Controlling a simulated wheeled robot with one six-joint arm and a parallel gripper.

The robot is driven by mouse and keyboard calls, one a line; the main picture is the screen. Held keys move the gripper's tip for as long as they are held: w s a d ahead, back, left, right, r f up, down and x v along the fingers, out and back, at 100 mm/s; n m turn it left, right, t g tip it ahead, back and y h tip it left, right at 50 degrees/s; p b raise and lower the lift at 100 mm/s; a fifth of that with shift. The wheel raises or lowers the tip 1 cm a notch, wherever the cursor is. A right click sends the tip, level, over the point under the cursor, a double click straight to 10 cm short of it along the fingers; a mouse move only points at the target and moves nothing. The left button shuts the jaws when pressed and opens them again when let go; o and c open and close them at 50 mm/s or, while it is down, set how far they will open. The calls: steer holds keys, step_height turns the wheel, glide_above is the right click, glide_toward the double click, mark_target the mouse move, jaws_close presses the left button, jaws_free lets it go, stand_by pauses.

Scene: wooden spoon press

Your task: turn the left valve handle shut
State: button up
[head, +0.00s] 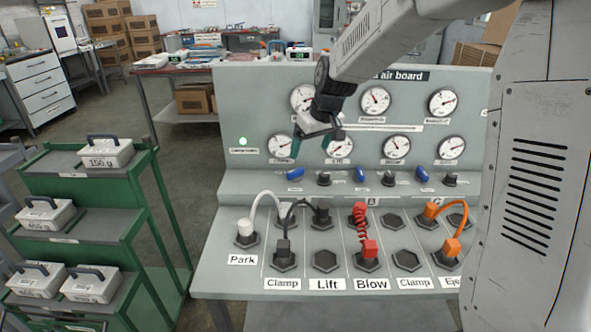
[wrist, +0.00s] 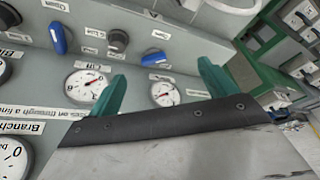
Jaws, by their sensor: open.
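The left valve handle (head: 295,174) is a small blue lever on the front ledge of the grey air board. It lies nearly level in the head view and also shows in the wrist view (wrist: 154,58). My gripper (head: 313,146) has two teal fingers, spread apart with nothing between them. It hangs in front of the lower gauges, above and slightly right of the left handle, apart from it. In the wrist view the fingertips (wrist: 162,78) stand on either side of that handle. Its valve's small label is too blurred to read.
The middle blue handle (head: 361,174) stands upright and the right blue handle (head: 422,174) is tilted. Black knobs (head: 323,179) sit between them. Hoses and plugs stand on the lower panel (head: 213,281). A green rack (head: 55,165) with weights is at left.

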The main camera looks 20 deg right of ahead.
glide_toward(296, 170)
steer(key=f, duration=0.1)
steer(key=shift+n, duration=0.3)
steer(key=x, duration=0.8)
steer(key=shift+w+f, duration=0.1)
steer(key=shift+c, duration=0.3)
steer(key=shift+a, duration=0.1)
steer(key=c, duration=0.9)
